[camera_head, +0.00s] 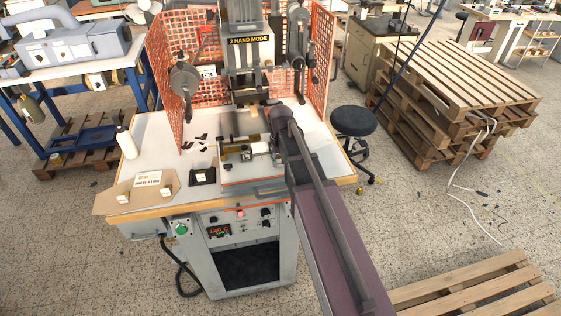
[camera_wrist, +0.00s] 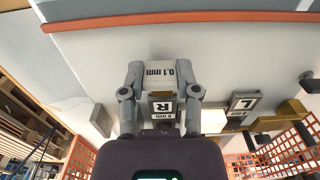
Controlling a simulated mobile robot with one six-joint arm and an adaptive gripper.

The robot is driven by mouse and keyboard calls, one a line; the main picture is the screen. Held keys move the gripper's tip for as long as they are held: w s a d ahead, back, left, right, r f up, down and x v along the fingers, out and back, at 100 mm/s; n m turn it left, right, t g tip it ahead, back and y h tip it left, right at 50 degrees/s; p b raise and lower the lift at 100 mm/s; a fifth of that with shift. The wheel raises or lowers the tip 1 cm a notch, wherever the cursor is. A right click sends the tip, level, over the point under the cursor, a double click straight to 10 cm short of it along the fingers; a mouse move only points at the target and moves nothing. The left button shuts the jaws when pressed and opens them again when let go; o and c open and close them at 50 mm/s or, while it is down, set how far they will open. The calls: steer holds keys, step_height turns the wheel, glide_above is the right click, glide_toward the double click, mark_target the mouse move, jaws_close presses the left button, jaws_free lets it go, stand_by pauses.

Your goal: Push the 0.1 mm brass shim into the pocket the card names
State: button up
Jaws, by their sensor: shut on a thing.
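In the wrist view, my gripper (camera_wrist: 160,70) is shut on a pale block (camera_wrist: 161,76) printed "0.1 mm", which I take as the shim's tab. A dark-framed pocket marked R (camera_wrist: 163,107) sits close to it, between the fingers. I cannot tell whether the shim is in the pocket or only in front of it. A second pocket marked L (camera_wrist: 244,103) is to the right. In the head view, the card (camera_head: 147,181) lies on the bench front left; its small print is not clearly readable. My arm partly hides the gripper there.
The press head (camera_head: 247,60) stands above the work area between orange mesh guards (camera_head: 184,75). Other pale blocks rest on a tan board (camera_head: 106,205) and a black pad (camera_head: 203,176). A white bottle (camera_head: 126,143) stands at the bench's left. A stool (camera_head: 353,120) is to the right.

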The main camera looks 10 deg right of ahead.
steer(key=shift+f, duration=0.2)
stand_by(0.5)
steer(key=o, duration=1.1)
steer(key=shift+r, duration=0.15)
